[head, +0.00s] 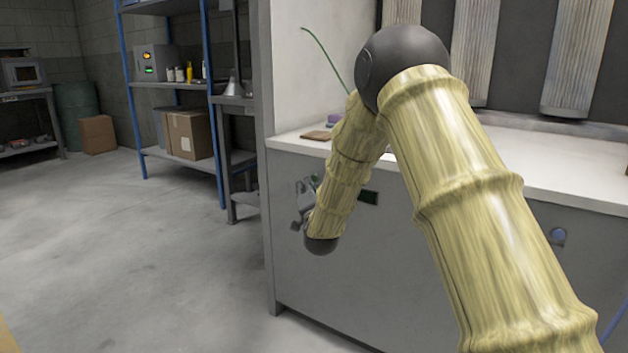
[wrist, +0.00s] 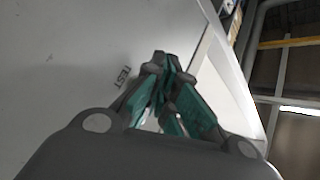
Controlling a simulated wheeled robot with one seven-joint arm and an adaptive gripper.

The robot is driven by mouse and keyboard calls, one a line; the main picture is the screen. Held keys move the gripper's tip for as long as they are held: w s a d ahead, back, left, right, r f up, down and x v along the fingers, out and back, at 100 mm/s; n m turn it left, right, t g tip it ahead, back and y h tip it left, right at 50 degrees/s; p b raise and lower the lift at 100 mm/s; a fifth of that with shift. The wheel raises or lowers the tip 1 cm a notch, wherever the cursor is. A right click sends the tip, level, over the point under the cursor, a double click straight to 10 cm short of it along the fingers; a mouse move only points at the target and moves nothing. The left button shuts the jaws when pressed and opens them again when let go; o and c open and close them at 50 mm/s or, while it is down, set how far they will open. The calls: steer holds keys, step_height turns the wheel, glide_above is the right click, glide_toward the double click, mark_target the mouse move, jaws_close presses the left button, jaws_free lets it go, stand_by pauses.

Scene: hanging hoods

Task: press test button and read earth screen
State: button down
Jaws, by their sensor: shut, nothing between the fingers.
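My gripper (head: 305,196) is shut and empty, at the front panel of the grey cabinet (head: 400,270), partly hidden by my forearm. I cannot tell whether the fingertips touch the panel. A small dark screen (head: 369,197) sits on the cabinet front, right of my forearm. I can read nothing on it.
Blue-framed shelving (head: 170,85) stands at the back left. The floor to the left is clear.

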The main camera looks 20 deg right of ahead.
steer(key=shift+d, duration=0.1)
steer(key=shift+w+d, duration=0.25)
steer(key=shift+w+d, duration=0.25)
stand_by(1.0)
stand_by(0.3)
steer(key=shift+s+a+p, duration=0.4)
steer(key=shift+s+a, duration=0.1)
steer(key=shift+a, duration=0.1)
steer(key=s+a, duration=0.1)
steer(key=a, duration=0.1)
steer(key=s+a, duration=0.2)
steer(key=shift+p, duration=0.35)
stand_by(0.3)
steer(key=shift+f, duration=0.1)
stand_by(0.5)
